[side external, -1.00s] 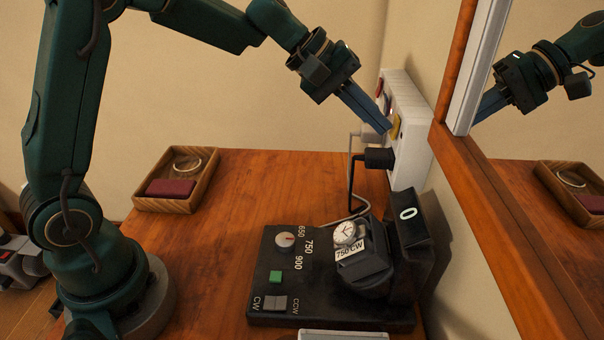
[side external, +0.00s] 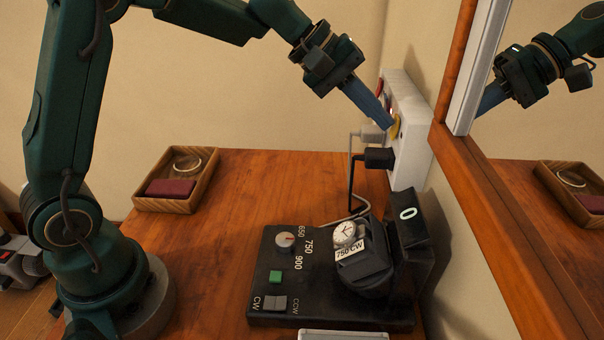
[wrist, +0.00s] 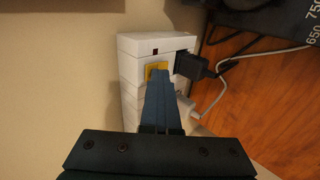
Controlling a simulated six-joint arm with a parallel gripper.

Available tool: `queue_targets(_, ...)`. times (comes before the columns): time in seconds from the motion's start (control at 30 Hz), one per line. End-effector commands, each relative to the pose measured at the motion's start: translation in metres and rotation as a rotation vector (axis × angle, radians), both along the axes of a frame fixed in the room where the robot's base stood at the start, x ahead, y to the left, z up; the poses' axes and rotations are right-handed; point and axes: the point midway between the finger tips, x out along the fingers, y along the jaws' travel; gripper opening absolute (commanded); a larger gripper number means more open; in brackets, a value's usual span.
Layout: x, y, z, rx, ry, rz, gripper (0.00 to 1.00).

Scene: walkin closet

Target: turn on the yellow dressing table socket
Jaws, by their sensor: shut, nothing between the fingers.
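The white socket strip (side external: 414,140) is fixed to the wall at the back right of the table. Its yellow switch (side external: 397,128) shows beside my fingertips and also in the wrist view (wrist: 156,70). My gripper (side external: 388,122) is shut and empty, its blue fingers pointing down and right at the yellow switch. In the wrist view the fingertips (wrist: 160,72) overlap the lower part of the yellow switch; they look to be touching it, but I cannot be certain. A black plug (side external: 379,158) and a grey plug (side external: 371,134) sit in the strip beside the switches.
A black watch winder (side external: 262,305) with a watch, knob and display reading 0 stands below the strip, its cable running up. A framed mirror (side external: 520,220) is close on the right. A wooden tray (side external: 205,190) sits back left. The middle of the table is clear.

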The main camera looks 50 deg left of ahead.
Motion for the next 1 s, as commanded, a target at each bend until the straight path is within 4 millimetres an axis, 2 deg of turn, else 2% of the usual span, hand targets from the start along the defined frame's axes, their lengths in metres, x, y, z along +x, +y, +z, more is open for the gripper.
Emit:
queue_targets(0.03,0.002,-0.003,0.008,-0.011,-0.02,0.001,0.0)
queue_targets(0.33,0.0,0.001,0.01,-0.011,-0.022,0.002,0.0)
queue_targets(0.57,-0.025,0.026,0.009,-0.002,-0.01,0.006,0.0)
queue_targets(0.8,-0.054,0.056,0.045,0.001,-0.013,0.006,0.0)
queue_targets(1.0,-0.071,0.073,0.067,0.0,-0.009,0.004,0.0)
